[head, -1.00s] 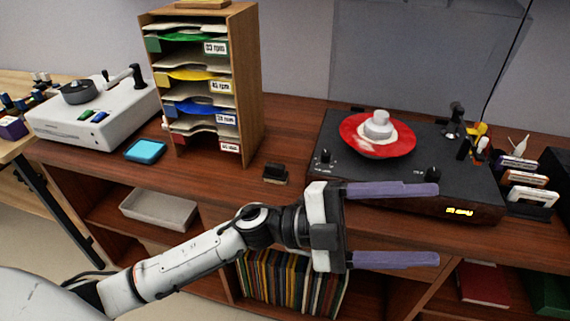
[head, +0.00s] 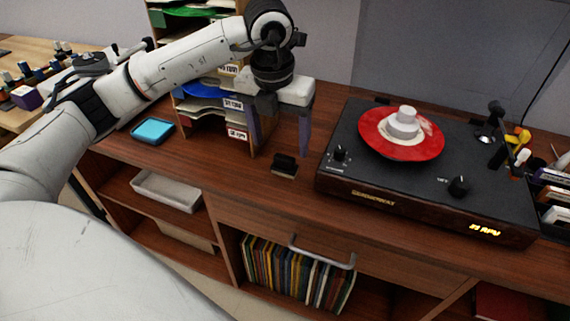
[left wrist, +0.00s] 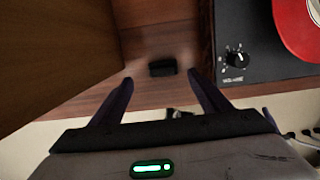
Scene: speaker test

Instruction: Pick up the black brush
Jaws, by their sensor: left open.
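The black brush (head: 284,165) is a small dark block on the wooden counter, between the paper sorter and the turntable, in the head view. My left gripper (head: 279,150) is open, pointing down above the counter behind and to the left of the brush. In the left wrist view the brush (left wrist: 163,67) lies ahead, between the lines of the two open fingers (left wrist: 160,85). It is apart from both fingers, and nothing is held. My right gripper is in neither view.
A black turntable (head: 352,185) with a red record (head: 372,140) stands to the right of the brush. The paper sorter (head: 262,128) is close on the left, partly behind my arm. A blue pad (head: 152,131) lies further left. The counter front is clear.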

